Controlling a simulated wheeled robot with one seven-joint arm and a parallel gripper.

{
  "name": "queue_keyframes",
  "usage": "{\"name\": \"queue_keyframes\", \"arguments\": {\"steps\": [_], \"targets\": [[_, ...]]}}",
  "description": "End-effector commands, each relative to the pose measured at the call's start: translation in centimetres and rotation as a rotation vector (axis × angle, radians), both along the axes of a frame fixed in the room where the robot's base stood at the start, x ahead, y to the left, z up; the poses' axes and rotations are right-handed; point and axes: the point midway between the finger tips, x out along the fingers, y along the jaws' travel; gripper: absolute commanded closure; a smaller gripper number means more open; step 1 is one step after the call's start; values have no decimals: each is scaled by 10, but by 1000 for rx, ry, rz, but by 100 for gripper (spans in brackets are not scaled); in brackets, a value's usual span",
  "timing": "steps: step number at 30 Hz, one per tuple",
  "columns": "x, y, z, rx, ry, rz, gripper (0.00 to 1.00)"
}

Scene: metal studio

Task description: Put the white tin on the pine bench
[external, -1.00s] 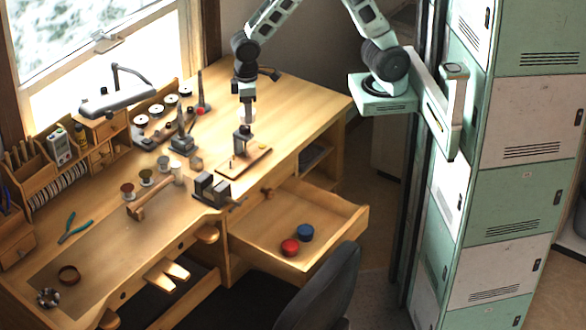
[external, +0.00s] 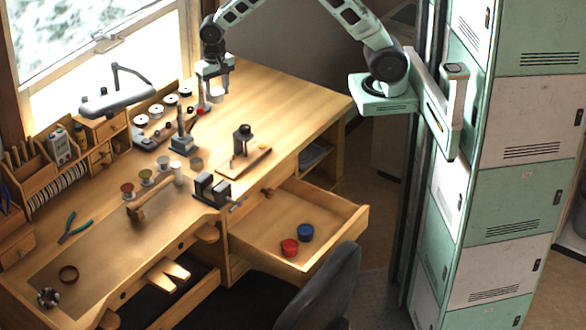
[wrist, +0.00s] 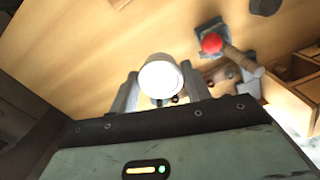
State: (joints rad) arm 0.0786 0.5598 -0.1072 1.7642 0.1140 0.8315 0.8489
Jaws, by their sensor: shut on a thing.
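My gripper (external: 216,90) is shut on the white tin (wrist: 162,76). In the wrist view the tin sits between the two fingers of my gripper (wrist: 162,92), its pale round end facing the camera. In the external view the tin is small and partly hidden by the fingers. The pine bench (external: 285,95) is the long wooden worktop by the window; its surface also shows in the wrist view (wrist: 85,45). My gripper is over the far part of the bench. I cannot tell exactly how high the tin is above the wood.
A stand with a red knob (external: 200,110) is close beside my gripper; the knob also shows in the wrist view (wrist: 211,43). A dark press (external: 242,140) on a board stands nearer. The bench top to the right is clear. An open drawer (external: 345,232) holds red and blue tins.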

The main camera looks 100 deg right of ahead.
Motion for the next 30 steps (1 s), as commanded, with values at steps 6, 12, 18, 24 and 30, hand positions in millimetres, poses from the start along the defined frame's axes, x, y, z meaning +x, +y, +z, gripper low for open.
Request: {"name": "queue_keyframes", "arguments": {"steps": [6,12,18,24,30], "targets": [[21,-39,-23,-18,11,-451,75],[29,-56,-36,-29,8,-652,75],[28,-57,-64,-30,13,-675,75],[29,-57,-92,-30,11,-672,75],[28,-57,-115,-29,12,-671,75]]}}
